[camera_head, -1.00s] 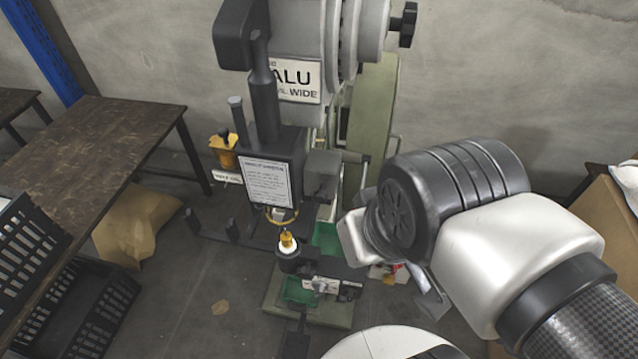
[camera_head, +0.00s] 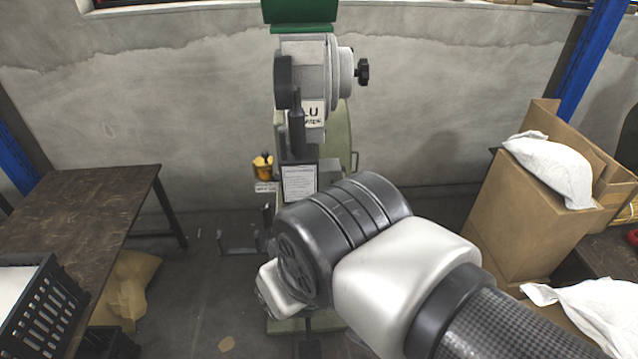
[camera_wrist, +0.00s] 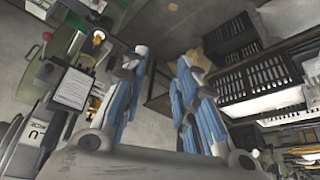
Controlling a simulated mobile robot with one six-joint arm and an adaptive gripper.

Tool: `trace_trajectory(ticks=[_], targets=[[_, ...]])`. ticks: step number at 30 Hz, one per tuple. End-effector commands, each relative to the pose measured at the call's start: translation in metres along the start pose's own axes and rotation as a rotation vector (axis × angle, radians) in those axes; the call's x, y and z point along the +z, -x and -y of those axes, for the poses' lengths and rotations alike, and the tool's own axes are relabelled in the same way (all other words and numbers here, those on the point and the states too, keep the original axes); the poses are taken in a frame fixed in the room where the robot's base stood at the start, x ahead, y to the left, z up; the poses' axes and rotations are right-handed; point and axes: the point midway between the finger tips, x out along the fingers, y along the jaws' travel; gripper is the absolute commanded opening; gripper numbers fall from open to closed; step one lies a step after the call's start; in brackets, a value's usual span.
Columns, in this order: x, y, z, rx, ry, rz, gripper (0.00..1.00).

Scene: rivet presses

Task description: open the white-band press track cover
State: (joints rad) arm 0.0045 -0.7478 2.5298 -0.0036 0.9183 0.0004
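A grey and black rivet press (camera_head: 311,75) with an "ALU" style label stands against the wall in the head view. My arm hides its lower front there. In the wrist view the press head (camera_wrist: 72,88), with a white notice sheet, is at the left. The press's lower tooling with a brass-coloured tip (camera_wrist: 97,38) is above it. I cannot make out a white band or the track cover. My gripper (camera_wrist: 162,62) has blue-padded fingers spread apart with nothing between them. It is to the right of the press in that view, apart from it. The head view does not show its fingers.
A dark wooden table (camera_head: 85,205) and a black crate (camera_head: 40,305) stand left of the press. Cardboard boxes (camera_head: 520,215) with a white sack (camera_head: 553,168) are at the right. A yellow container (camera_head: 262,166) sits beside the press. Some floor is clear at the front left.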

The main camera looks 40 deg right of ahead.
Motion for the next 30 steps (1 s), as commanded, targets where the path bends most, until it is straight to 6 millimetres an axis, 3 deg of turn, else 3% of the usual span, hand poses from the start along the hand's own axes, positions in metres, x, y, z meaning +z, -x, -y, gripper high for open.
trace_trajectory(ticks=[1, 6, 11, 14, 17, 21, 26, 30], targets=[[-0.014, 0.024, -0.001, 0.002, -0.002, -0.006, 0.28], [-0.049, 0.068, -0.007, 0.019, -0.013, -0.03, 0.28], [-0.086, 0.097, -0.023, 0.057, -0.034, -0.06, 0.28], [-0.116, 0.103, -0.045, 0.106, -0.059, -0.088, 0.28], [-0.144, 0.085, -0.085, 0.178, -0.09, -0.127, 0.28], [-0.163, 0.038, -0.142, 0.252, -0.116, -0.182, 0.28], [-0.162, -0.018, -0.202, 0.282, -0.14, -0.251, 0.28], [-0.146, -0.063, -0.239, 0.257, -0.176, -0.326, 0.28]])
